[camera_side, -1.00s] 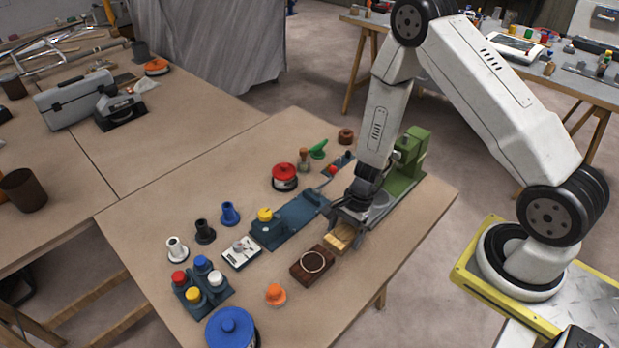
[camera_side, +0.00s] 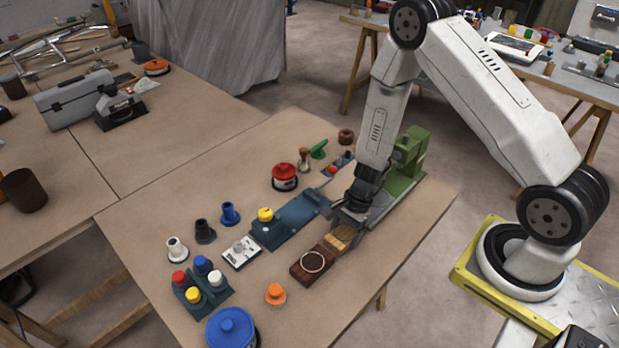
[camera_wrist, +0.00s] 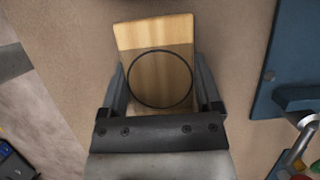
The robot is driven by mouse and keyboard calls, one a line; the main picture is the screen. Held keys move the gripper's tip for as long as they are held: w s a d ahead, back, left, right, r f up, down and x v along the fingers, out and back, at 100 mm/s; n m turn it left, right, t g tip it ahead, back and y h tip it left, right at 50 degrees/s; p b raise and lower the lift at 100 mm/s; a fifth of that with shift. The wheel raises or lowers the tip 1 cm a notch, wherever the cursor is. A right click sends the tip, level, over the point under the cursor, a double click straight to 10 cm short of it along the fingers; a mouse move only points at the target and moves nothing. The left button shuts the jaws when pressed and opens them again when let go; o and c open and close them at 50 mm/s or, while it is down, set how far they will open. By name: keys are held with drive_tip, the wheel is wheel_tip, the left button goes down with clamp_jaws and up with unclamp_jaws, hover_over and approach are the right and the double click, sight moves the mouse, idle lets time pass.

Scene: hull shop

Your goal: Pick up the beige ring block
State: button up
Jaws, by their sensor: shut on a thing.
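The beige ring block (camera_wrist: 155,33) is a light wooden block with a thin dark ring on its top, seen in the wrist view. My gripper (camera_wrist: 160,78) is shut on it, with one finger along each side. In the side view my gripper (camera_side: 346,228) points down at the table's right part, and the beige block (camera_side: 338,243) shows partly below it. The rest of the block is hidden by the gripper. I cannot tell whether the block touches the table.
A dark brown block with a pale ring (camera_side: 309,268) lies close to the beige block. A blue fixture (camera_side: 290,225) stands to its left and a green machine (camera_side: 408,160) behind. An orange knob (camera_side: 275,294) sits nearer the front. Table space at the front right is bare.

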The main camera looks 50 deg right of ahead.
sight(344, 232)
drive_tip(key=shift+r, duration=0.2)
drive_tip(key=shift+r, duration=5.05)
drive_tip(key=shift+w, duration=0.1)
